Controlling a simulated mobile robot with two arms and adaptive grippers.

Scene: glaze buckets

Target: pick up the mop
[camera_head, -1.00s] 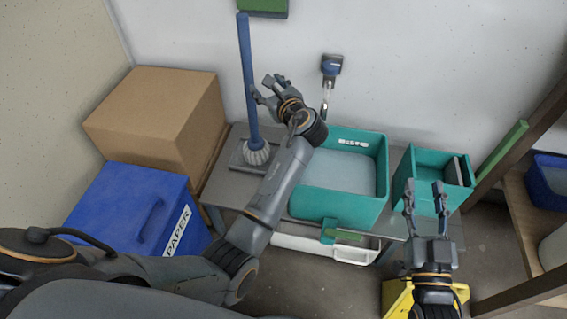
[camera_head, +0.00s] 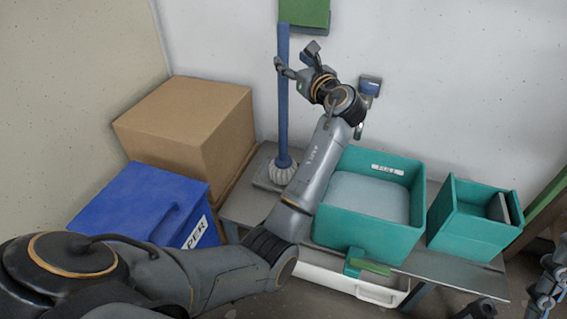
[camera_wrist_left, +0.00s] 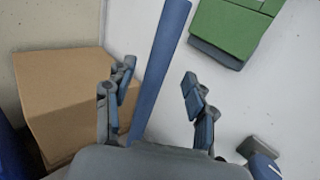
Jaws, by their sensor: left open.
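The mop stands upright on a grey base, with a blue handle (camera_head: 283,95) and a white bristled head (camera_head: 282,171). My left gripper (camera_head: 298,60) is open at the upper part of the handle. In the left wrist view the blue handle (camera_wrist_left: 162,65) runs between the spread fingers of the left gripper (camera_wrist_left: 160,95), with gaps on both sides and no clear contact. My right gripper (camera_head: 547,280) shows only partly at the lower right edge, and its jaws are unclear.
A cardboard box (camera_head: 190,125) and a blue paper bin (camera_head: 135,205) stand left of the mop. A large teal bucket (camera_head: 365,235) and a smaller teal box (camera_head: 470,235) stand to the right on the grey bench. A green object (camera_head: 304,12) is on the wall above.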

